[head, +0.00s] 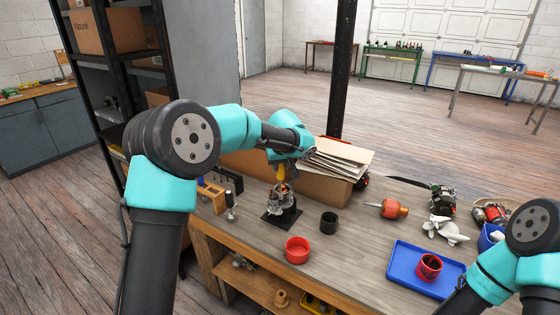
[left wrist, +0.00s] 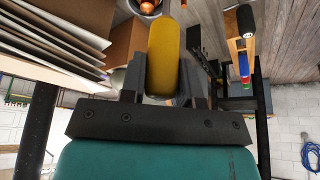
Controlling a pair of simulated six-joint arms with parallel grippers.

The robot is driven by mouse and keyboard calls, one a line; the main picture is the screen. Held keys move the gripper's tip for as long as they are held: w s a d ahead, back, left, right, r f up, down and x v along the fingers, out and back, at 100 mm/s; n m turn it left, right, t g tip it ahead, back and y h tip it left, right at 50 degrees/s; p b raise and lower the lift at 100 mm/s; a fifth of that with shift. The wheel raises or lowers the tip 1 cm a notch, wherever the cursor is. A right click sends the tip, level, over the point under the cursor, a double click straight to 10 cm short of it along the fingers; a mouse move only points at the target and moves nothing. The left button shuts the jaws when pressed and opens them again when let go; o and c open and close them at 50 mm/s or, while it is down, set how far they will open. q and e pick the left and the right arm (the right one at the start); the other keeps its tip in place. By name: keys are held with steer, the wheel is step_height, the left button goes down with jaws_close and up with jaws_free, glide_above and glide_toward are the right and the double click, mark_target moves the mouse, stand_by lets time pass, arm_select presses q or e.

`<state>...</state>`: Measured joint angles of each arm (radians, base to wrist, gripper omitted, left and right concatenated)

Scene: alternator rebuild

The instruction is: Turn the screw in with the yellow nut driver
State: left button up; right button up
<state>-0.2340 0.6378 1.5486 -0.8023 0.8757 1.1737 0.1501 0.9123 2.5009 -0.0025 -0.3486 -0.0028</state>
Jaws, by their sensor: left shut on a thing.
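My left gripper (head: 283,161) is shut on the yellow nut driver (head: 282,173) and holds it roughly upright above the alternator part. In the left wrist view the driver's yellow handle (left wrist: 163,55) sits between the dark fingers. The alternator part (head: 280,199) is a grey metal frame with copper inside, standing on a black base (head: 282,217). The driver's tip and the screw are too small or hidden to make out, so I cannot tell whether they touch. Only part of my right arm shows at the lower right; its gripper is out of view.
A red cup (head: 298,250) and a black cup (head: 329,223) stand close in front and right. A screwdriver (head: 231,207) stands left of the base. A cardboard box (head: 320,187) is behind. An orange-handled tool (head: 390,208) lies farther right.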

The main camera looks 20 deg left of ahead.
arm_select(q)
steer(key=shift+f, duration=0.25)
steer(key=n+y, duration=0.1)
steer(key=n, duration=0.2)
steer(key=n+g+y, duration=0.1)
steer(key=n, duration=0.2)
steer(key=shift+s, duration=0.15)
steer(key=n+g, duration=0.1)
steer(key=n, duration=0.2)
steer(key=n+g, duration=0.2)
steer(key=n, duration=0.2)
steer(key=shift+s+a+y, duration=0.1)
steer(key=shift+s+y, duration=0.1)
steer(key=shift+y, duration=0.1)
steer(key=n+g, duration=0.1)
steer(key=n, duration=0.1)
steer(key=n+g, duration=0.1)
steer(key=n, duration=0.2)
steer(key=shift+s+h, duration=0.15)
steer(key=shift+h, duration=0.25)
steer(key=shift+n, duration=0.4)
steer(key=n+g+h, duration=0.1)
steer(key=n, duration=0.2)
steer(key=n+h, duration=0.1)
steer(key=n, duration=0.2)
steer(key=shift+s+n+g, duration=0.15)
steer(key=shift+n+g, duration=0.15)
steer(key=shift+g, duration=0.1)
steer(key=shift+f, duration=0.15)
